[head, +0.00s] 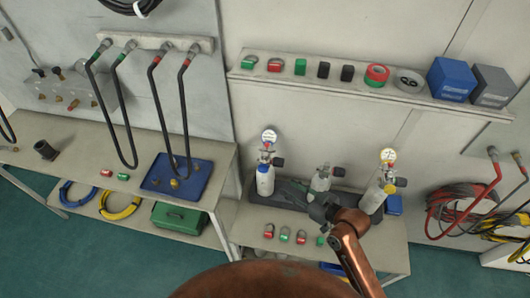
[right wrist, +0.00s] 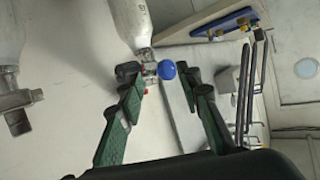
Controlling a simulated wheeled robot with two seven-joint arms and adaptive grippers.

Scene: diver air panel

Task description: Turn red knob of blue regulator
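The blue regulator shows in the right wrist view as a round blue part (right wrist: 166,69) on metal fittings at the end of a white cylinder (right wrist: 128,18). Small red parts (right wrist: 146,91) beside it may be the red knob, which is partly hidden. My right gripper (right wrist: 162,77) is open, its green-padded fingers on either side of the regulator in the picture; I see no clear contact. In the head view, the left cylinder (head: 265,182) has a blue band and a white gauge (head: 269,136). There my right gripper (head: 322,208) is in front of the middle cylinder. My left gripper is out of view.
Red and green fittings (head: 285,235) lie on the bench in front. A shelf (head: 340,85) runs above.

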